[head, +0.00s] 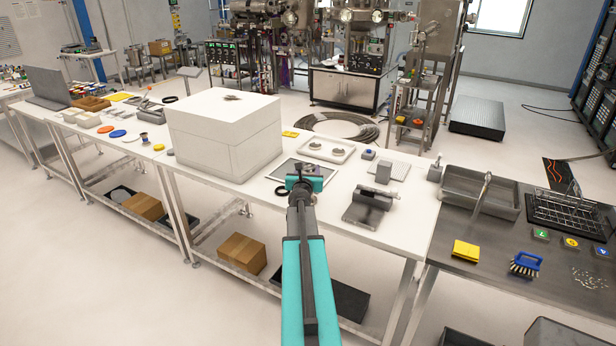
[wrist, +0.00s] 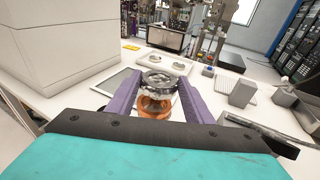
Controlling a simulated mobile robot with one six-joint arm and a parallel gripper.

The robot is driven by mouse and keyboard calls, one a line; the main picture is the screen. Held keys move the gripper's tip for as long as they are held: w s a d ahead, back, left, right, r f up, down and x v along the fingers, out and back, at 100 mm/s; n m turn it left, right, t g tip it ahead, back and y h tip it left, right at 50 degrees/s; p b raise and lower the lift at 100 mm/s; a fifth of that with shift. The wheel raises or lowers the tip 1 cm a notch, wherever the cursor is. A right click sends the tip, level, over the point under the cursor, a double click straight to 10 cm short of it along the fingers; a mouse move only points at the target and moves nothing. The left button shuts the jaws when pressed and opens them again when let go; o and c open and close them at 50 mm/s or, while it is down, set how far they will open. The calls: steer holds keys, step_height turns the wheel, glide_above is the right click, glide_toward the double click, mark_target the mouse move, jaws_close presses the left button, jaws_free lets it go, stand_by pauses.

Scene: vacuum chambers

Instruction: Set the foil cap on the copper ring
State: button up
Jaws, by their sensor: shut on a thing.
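My gripper (wrist: 158,88) has two purple fingers, shut on the shiny, crumpled silver foil cap (wrist: 158,78) between their tips. The orange copper ring (wrist: 155,104) shows just below the cap in the wrist picture, between the fingers. I cannot tell whether cap and ring touch. In the head view my gripper (head: 304,181) is over the white bench by a dark-framed mat (head: 284,168). There the gripper hides the cap and ring.
A large white box (head: 222,140) stands left of my gripper. Behind is a white tray (head: 308,152) with two grey round pieces. A grey metal holder (head: 368,208) stands to the right. A dark ring (head: 280,191) lies close at the left.

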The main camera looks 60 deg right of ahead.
steer(key=shift+w+d, duration=0.2)
steer(key=shift+d, duration=0.2)
steer(key=shift+w+d+f, duration=0.15)
steer(key=shift+w+d, duration=0.05)
steer(key=f+b, duration=0.2)
steer(key=shift+s+f+b, duration=0.2)
steer(key=shift+b, duration=0.1)
steer(key=shift+w+a+f+b, duration=0.1)
steer(key=shift+w+f+b, duration=0.05)
steer(key=shift+f+b, duration=0.3)
steer(key=shift+f+b, duration=0.35)
steer(key=shift+f, duration=0.05)
steer(key=o, duration=1.1)
steer(key=shift+r, duration=0.15)
